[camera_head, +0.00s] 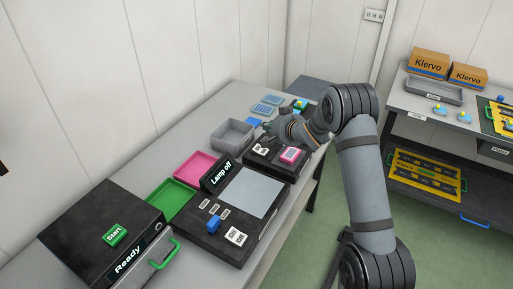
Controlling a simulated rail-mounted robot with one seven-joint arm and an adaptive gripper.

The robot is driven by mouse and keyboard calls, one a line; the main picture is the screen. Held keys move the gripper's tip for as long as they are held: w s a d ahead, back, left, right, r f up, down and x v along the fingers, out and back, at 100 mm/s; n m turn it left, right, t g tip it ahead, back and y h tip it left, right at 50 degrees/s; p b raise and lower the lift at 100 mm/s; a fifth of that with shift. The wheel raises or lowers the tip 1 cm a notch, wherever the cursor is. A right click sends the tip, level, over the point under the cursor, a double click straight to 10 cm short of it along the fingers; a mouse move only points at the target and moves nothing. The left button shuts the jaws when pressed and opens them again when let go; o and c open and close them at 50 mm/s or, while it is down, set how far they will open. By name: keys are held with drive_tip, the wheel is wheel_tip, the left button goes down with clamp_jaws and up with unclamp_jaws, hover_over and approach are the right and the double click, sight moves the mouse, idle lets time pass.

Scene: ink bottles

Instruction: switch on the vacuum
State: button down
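A dark box (262,160) stands near the middle of the bench. It carries a pink-framed panel (291,155) and a small white label that is too small to read. I cannot tell for sure whether this is the vacuum. My gripper (268,127) is at the far side of this box, low over the bench, beside the grey bin. The gripper is small and partly hidden by my wrist, so its fingers are not clear. A blue switch (213,224) sits on the nearer black unit (208,240), whose display reads "Lamp off".
A grey bin (232,136), a pink tray (196,166) and a green tray (171,199) line the bench. A black machine (92,225) reading "Ready" has a green Start button (114,235). Blue items (263,109) lie farther back. A shelf unit (420,105) with cartons stands right.

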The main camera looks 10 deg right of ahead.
sight(259, 149)
drive_tip(key=shift+w+a+f+b, duration=0.35)
drive_tip(key=shift+f+b, duration=0.8)
drive_tip(key=shift+f, duration=0.25)
drive_tip(key=shift+w+a+f+b, duration=0.25)
drive_tip(key=shift+a+f+b, duration=0.1)
drive_tip(key=shift+f+b, duration=0.9)
drive_tip(key=shift+w+a+f+b, duration=0.35)
drive_tip(key=shift+f+b, duration=0.65)
drive_tip(key=shift+f, duration=0.55)
drive_tip(key=shift+a+f+b, duration=0.1)
drive_tip(key=shift+f+b, duration=0.3)
drive_tip(key=shift+f, duration=0.05)
drive_tip(key=shift+w+a+f+b, duration=0.1)
drive_tip(key=shift+f+b, duration=0.25)
drive_tip(key=shift+r, duration=0.15)
drive_tip(key=shift+s+d+r+p, duration=0.2)
drive_tip(key=shift+d+r+p, duration=0.05)
drive_tip(key=shift+r+p, duration=0.45)
drive_tip(key=shift+s+d+r+p, duration=0.2)
drive_tip(key=shift+r+p, duration=0.4)
drive_tip(key=shift+r, duration=0.2)
drive_tip(key=shift+s+d+r+p, duration=0.2)
drive_tip(key=shift+r+p, duration=0.4)
drive_tip(key=shift+r, duration=0.2)
drive_tip(key=shift+s+d+r+p, duration=0.1)
drive_tip(key=shift+d+r+p, duration=0.1)
drive_tip(key=shift+r+p, duration=0.5)
drive_tip(key=shift+a+r, duration=0.1)
